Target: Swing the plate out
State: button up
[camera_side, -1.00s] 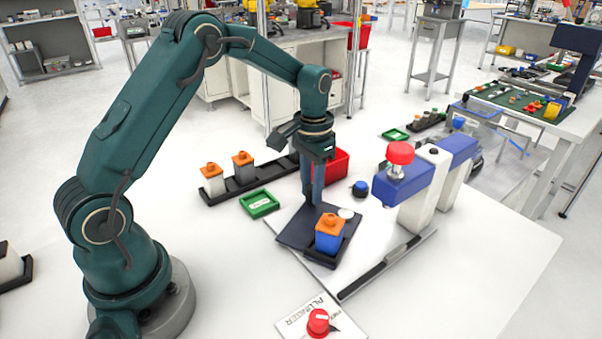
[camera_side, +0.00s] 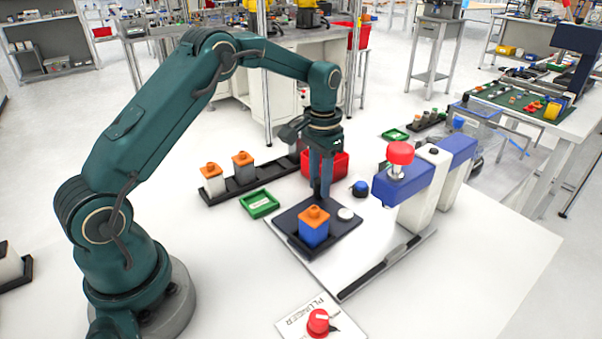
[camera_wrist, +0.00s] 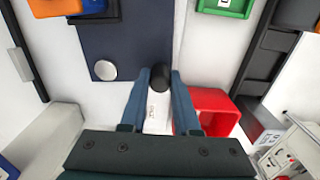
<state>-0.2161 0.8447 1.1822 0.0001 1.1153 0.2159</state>
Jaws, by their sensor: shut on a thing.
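The dark navy plate (camera_side: 342,226) lies flat on a white base panel, with a round pale disc (camera_side: 345,213) near its right corner; both also show in the wrist view, the plate (camera_wrist: 130,40) and the disc (camera_wrist: 103,70). My gripper (camera_side: 320,192) points down at the plate's far edge. In the wrist view its fingers (camera_wrist: 160,85) are shut on a black knob (camera_wrist: 160,77) at that edge. The knob is hidden by the fingers in the side view.
A press with a red knob (camera_side: 400,153) stands to the right of the plate. A red bin (camera_side: 328,163) is close behind my gripper. A green tray (camera_side: 259,204) and a black rack (camera_side: 248,181) lie to the left.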

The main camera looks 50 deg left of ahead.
jog(key=shift+w, duration=0.3)
jog(key=shift+w+a, duration=0.1)
jog(key=shift+w, duration=0.2)
jog(key=o, duration=0.7)
jog(key=shift+r, duration=3.75)
